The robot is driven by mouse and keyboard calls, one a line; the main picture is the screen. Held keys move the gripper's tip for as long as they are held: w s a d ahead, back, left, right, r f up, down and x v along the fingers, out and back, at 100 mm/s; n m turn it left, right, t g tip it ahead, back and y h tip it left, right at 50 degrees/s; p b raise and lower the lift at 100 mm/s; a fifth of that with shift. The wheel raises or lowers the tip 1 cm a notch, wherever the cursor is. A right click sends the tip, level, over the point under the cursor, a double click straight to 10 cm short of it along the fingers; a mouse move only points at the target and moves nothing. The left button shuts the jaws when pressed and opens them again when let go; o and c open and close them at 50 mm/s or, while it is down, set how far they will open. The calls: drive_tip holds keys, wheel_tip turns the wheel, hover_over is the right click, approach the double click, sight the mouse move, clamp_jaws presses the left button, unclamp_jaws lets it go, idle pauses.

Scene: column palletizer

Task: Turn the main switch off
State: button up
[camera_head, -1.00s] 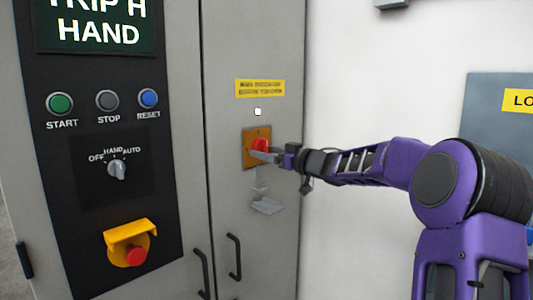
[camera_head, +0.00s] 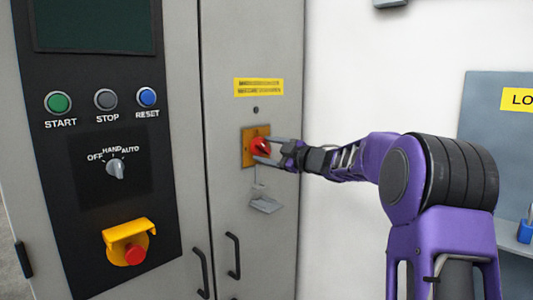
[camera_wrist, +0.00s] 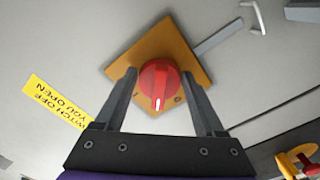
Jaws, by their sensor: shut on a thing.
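The main switch is a red rotary knob (camera_head: 260,147) on an orange-yellow plate (camera_head: 248,158) on the grey cabinet door. In the wrist view the round red knob (camera_wrist: 159,78) has a white mark on its lower edge, and the plate (camera_wrist: 150,47) appears as a tilted square. My gripper (camera_head: 268,148) is at the knob, coming from the right. In the wrist view my gripper (camera_wrist: 160,80) has one finger on each side of the knob, shut on it. The small plate lettering is partly hidden by the knob.
A dark indicator (camera_head: 256,110) and a yellow label (camera_head: 259,87) are above the switch. A small grey hanging piece (camera_head: 265,204) is below it. Door handles (camera_head: 234,256) stick out lower down. The left panel has a dark screen (camera_head: 95,25), buttons, a selector (camera_head: 115,168) and an emergency stop (camera_head: 135,254).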

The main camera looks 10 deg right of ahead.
drive_tip(key=n+b, duration=0.2)
drive_tip(key=n, duration=0.2)
drive_tip(key=shift+n, duration=0.3)
drive_tip(key=shift+w+d+r+n+b, duration=0.15)
drive_tip(key=shift+n+b, duration=0.25)
drive_tip(key=shift+n, duration=0.55)
drive_tip(key=shift+s+a+r+n+b, duration=0.1)
drive_tip(key=shift+n+b, duration=0.25)
drive_tip(key=shift+n, duration=0.6)
drive_tip(key=o, duration=1.3)
drive_tip(key=shift+o, duration=0.2)
drive_tip(key=shift+d, duration=0.1)
drive_tip(key=v, duration=1.7)
drive_tip(key=shift+r, duration=0.1)
